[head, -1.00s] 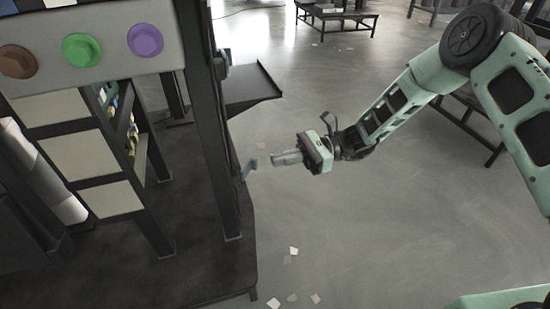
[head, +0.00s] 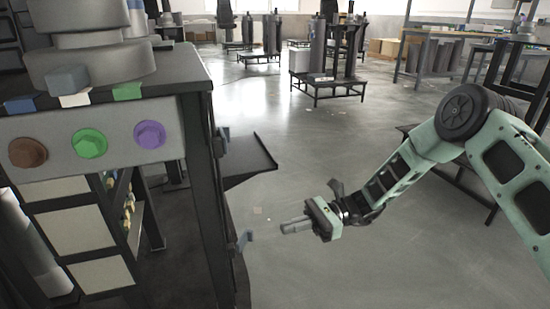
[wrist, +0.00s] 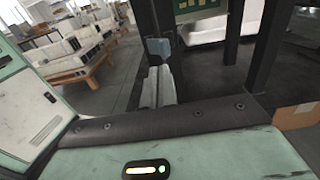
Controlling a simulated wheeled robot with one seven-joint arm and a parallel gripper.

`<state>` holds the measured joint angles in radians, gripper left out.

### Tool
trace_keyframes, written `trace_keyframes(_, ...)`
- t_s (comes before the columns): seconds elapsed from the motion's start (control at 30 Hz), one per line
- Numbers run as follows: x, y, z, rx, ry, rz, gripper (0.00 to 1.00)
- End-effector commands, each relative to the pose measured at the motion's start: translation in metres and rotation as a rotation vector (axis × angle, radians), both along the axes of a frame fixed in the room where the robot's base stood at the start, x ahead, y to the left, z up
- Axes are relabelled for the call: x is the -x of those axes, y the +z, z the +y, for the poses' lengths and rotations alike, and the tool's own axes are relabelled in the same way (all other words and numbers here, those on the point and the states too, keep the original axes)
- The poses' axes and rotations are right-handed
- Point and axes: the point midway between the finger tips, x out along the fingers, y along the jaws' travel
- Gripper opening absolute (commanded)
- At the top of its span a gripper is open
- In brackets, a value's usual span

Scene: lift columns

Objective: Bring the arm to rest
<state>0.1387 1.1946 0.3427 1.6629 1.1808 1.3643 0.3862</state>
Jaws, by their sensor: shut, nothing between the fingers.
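My arm (head: 405,172) reaches in from the right in the head view, bent at the elbow. My gripper (head: 284,227) is shut and empty, held over open floor and pointing left. Its tip is a short way right of the dark frame's post, apart from a small blue-grey bracket (head: 245,240) low on that post. In the wrist view the shut fingers (wrist: 159,88) show at the middle, with a blue-grey block-like piece (wrist: 158,47) beyond their tips.
A dark-framed station (head: 203,190) stands at left with brown, green and purple knobs (head: 150,134). A dark shelf (head: 250,160) juts from its right side. Low tables (head: 330,85) stand farther back. Grey floor (head: 310,140) between them is open.

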Motion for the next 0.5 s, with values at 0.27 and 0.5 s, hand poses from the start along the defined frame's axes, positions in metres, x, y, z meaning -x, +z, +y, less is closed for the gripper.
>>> trace_keyframes(0.27, 0.074, 0.050, 0.026, 0.173, 0.293, -0.278, 0.00)
trace_keyframes(0.5, 0.161, 0.087, 0.019, 0.346, 0.651, -0.675, 0.00)
